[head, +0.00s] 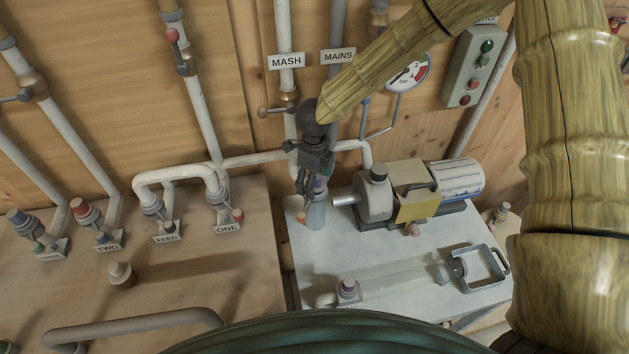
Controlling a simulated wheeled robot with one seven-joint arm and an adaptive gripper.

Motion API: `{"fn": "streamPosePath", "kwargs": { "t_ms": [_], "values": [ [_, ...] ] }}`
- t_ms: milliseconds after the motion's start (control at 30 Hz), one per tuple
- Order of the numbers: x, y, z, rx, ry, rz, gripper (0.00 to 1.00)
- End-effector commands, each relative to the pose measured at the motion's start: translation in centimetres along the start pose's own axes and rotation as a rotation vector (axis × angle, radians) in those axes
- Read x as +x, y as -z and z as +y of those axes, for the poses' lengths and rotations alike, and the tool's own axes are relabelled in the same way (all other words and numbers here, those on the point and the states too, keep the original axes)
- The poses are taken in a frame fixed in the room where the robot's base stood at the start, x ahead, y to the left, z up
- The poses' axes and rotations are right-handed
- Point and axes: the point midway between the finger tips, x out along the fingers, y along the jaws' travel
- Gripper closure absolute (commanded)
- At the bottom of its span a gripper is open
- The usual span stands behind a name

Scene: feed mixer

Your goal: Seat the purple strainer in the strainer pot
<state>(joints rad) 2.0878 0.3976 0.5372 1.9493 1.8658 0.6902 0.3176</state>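A motor pump (400,196) stands close at the right. A clear tube with a handle (400,283) and a purple-topped fitting (348,289) lies in front. The MASH pipe (285,40) and MAINS pipe (337,90) rise behind. Labelled couplings (225,212) line the wooden bench at left.

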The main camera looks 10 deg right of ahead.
Motion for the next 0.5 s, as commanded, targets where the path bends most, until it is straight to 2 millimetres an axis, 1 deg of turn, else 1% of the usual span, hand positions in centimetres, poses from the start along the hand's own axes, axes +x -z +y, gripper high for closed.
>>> {"fn": "streamPosePath", "kwargs": {
  "t_ms": [167, 400, 500],
  "values": [
    [-2.8, -0.1, -0.1, -0.001, 0.001, -0.004, 0.24],
    [-7.3, -0.1, -0.1, 0.0, 0.001, -0.003, 0.24],
    [-8.8, 0.0, -0.1, 0.001, 0.001, -0.003, 0.24]
  ]
}}
